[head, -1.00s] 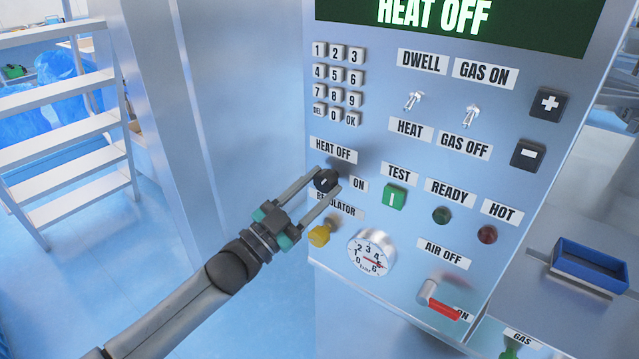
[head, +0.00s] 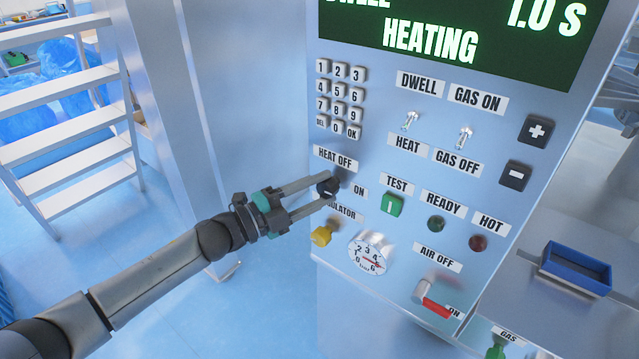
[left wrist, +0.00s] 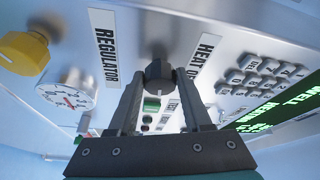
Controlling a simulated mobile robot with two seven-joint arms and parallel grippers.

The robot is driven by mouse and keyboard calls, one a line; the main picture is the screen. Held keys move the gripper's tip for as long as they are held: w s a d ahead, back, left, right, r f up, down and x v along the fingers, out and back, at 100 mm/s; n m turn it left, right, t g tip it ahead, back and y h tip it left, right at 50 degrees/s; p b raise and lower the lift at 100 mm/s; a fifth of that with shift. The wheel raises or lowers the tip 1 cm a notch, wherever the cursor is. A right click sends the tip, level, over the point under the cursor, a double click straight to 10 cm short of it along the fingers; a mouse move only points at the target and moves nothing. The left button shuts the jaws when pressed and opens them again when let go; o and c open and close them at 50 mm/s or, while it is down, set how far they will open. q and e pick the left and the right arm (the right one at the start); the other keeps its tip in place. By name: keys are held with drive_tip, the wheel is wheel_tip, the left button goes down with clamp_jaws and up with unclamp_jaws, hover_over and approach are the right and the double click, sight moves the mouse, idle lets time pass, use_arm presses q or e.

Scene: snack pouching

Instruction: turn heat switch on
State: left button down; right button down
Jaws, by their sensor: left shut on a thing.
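The heat switch is a black round knob (head: 327,187) between the HEAT OFF and ON labels on the grey control panel (head: 390,165). My left gripper (head: 326,190) is shut on this knob, one finger on each side. In the left wrist view the knob (left wrist: 158,76) sits between the two fingertips. The display (head: 450,40) at the panel's top reads HEATING, with 1.0 S above it. My right gripper is not in view.
Near the knob are a yellow regulator knob (head: 322,236), a pressure gauge (head: 368,255) and a green TEST button (head: 392,205). A red-handled air valve (head: 436,306) sticks out lower right. White steps (head: 75,150) stand at left.

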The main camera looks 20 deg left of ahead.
use_arm(q)
drive_tip(key=shift+m+g+p, duration=0.3)
drive_tip(key=shift+m, duration=0.3)
drive_tip(key=shift+c, duration=1.7)
unclamp_jaws()
drive_tip(key=r+v, duration=0.1)
drive_tip(key=v, duration=1.4)
drive_tip(key=shift+s+f, duration=0.2)
